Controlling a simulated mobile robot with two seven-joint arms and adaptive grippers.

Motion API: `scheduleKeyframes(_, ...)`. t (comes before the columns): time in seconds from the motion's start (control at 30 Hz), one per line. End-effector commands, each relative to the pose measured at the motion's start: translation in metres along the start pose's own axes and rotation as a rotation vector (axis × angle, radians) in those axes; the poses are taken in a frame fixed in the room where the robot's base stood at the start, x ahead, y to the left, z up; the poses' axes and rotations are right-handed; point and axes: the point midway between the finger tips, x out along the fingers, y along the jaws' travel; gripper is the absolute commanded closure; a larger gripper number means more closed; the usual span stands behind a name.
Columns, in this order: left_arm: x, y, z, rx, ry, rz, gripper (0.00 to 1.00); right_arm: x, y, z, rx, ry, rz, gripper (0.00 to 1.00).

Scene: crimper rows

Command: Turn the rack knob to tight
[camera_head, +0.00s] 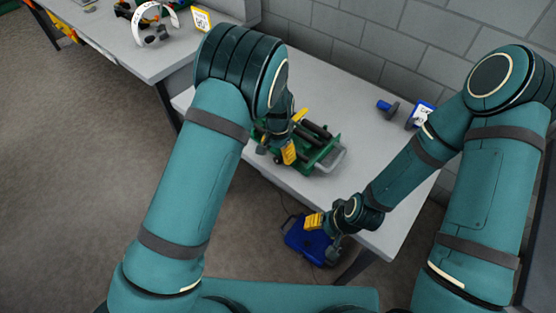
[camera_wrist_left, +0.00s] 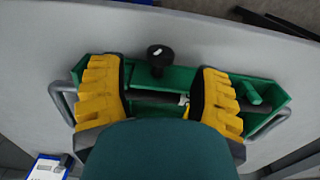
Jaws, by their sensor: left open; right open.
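The green rack (camera_head: 325,160) lies on the grey table with dark bars in it and grey handles at its ends. In the left wrist view the rack (camera_wrist_left: 180,78) spans the middle. Its round black knob (camera_wrist_left: 158,55) carries a small white mark; I cannot read any tight label. My right gripper (camera_head: 325,232) is open and empty by the table's front edge.
A blue case (camera_head: 306,240) is low beyond the front edge, near my right gripper. A blue-and-dark tool (camera_head: 388,108) and a blue-framed card (camera_head: 421,115) are at the back right. A second table (camera_head: 135,52) stands at upper left. A block wall (camera_head: 345,40) closes the back.

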Motion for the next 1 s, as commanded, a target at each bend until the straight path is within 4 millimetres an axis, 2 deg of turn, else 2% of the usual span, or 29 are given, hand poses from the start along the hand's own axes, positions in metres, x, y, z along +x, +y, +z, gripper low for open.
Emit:
scheduleKeyframes(0.1,0.021,0.000,0.001,-0.001,-0.002,0.000,0.37,0.003,0.001,0.001,-0.001,-0.003,0.000,0.45)
scheduleKeyframes(0.23,0.035,0.000,0.000,0.000,0.000,-0.001,0.37,0.005,0.002,0.002,-0.001,-0.004,0.000,0.45)
scheduleKeyframes(0.4,0.041,0.000,0.000,-0.001,0.001,0.000,0.37,0.005,0.002,0.003,-0.001,-0.006,0.000,0.45)
scheduleKeyframes(0.67,0.042,0.000,0.000,-0.001,0.001,0.000,0.37,0.005,0.002,0.003,-0.001,-0.006,0.000,0.45)
scheduleKeyframes(0.77,0.042,0.000,0.000,-0.001,0.001,0.000,0.66,0.005,0.002,0.003,-0.001,-0.006,0.000,0.45)
scheduleKeyframes(0.8,0.042,0.000,0.000,-0.001,0.001,0.000,0.80,0.005,0.002,0.003,-0.001,-0.006,0.000,0.45)
scheduleKeyframes(0.87,0.042,0.000,0.000,-0.001,0.001,0.000,1.00,0.005,0.002,0.003,-0.001,-0.006,0.000,0.45)
scheduleKeyframes(1.0,0.042,0.000,0.000,0.000,0.001,-0.002,1.00,0.005,0.002,0.003,-0.001,-0.005,0.000,0.45)
